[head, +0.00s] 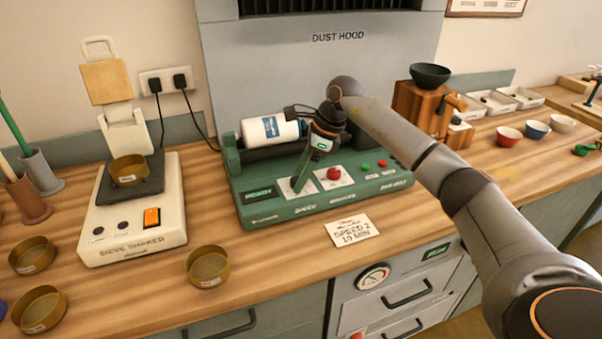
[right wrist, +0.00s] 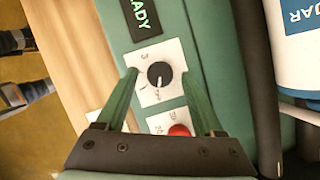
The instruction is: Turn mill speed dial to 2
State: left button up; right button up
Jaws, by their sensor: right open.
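The green mill (head: 262,208) stands on the bench below the dust hood, with a white jar (head: 270,130) lying on top. My left gripper is not in view.
A red knob (head: 333,174) is just right of the speed dial, with green and red buttons (head: 374,164) beyond. A card (head: 352,231) reading "SPEED 2, 19 MIN" lies in front. The sieve shaker (head: 133,220) and brass sieves (head: 209,266) are left.

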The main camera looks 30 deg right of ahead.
grip_shut()
dwell(0.7)
